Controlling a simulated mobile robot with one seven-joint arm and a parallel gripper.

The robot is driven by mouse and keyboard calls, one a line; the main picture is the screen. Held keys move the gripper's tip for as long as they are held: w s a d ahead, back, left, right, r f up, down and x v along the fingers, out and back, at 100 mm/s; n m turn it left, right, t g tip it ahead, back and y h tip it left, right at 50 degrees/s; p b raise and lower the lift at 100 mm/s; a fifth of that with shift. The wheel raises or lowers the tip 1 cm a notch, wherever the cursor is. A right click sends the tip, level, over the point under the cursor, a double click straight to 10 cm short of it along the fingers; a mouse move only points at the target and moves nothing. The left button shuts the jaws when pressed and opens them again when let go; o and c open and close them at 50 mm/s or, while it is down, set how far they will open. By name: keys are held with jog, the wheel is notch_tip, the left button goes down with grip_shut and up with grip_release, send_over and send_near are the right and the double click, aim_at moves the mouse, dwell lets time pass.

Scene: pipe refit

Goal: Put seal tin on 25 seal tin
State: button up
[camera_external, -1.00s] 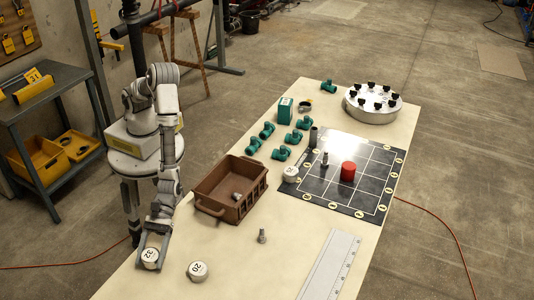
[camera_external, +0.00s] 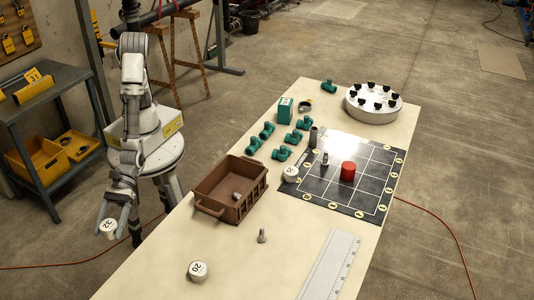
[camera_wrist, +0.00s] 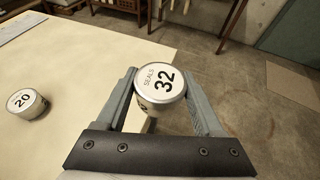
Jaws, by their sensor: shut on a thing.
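My gripper (camera_external: 111,222) is shut on a white round seal tin marked 32 (camera_external: 107,229), held out past the table's left edge, over the floor. In the wrist view the 32 tin (camera_wrist: 161,82) sits between the fingers (camera_wrist: 160,88), its label facing the camera. A tin marked 20 (camera_external: 198,271) stands alone near the table's front; it also shows in the wrist view (camera_wrist: 27,102). A third white tin (camera_external: 291,174) stands at the left edge of the black grid board; its number is too small to read surely. Nothing stands on either tin.
A brown crate (camera_external: 231,205) with a small metal part inside lies between my arm and the board (camera_external: 336,197). A bolt (camera_external: 262,236) stands near a white ruler (camera_external: 331,265). Several green fittings (camera_external: 281,154) lie beyond. A red cylinder (camera_external: 348,171) is on the board.

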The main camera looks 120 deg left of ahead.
jog(key=w+a+r+n+t+y, duration=0.1)
jog(key=w+a+n+t, duration=0.1)
jog(key=w+a, duration=0.6)
jog(key=w+a+r+n+t+y+p, duration=0.1)
jog(key=w+a+n+t, duration=0.1)
jog(key=w+a, duration=0.6)
jog(key=w+a+r+n+t+y, duration=0.1)
jog(key=w+a, duration=0.7)
jog(key=a, duration=0.9)
jog(key=shift+w+a+r+n+t+y+p, duration=0.1)
jog(key=shift+w+r+n+t+y+p, duration=0.15)
jog(key=shift+n+t+p, duration=0.2)
jog(key=w+a+n+t+y, duration=0.1)
jog(key=w+a+n+y, duration=0.1)
jog(key=a, duration=1.1)
send_over(291, 171)
jog(key=f, duration=0.4)
jog(key=f+p, duration=0.1)
jog(key=shift+s+d+f, duration=0.15)
jog(key=shift+d+f, duration=0.2)
jog(key=shift+f, duration=0.05)
jog(key=shift+a+f, duration=0.35)
jog(key=shift+a, duration=0.05)
jog(key=shift+f+b, duration=0.3)
jog(key=shift+f, duration=1.6)
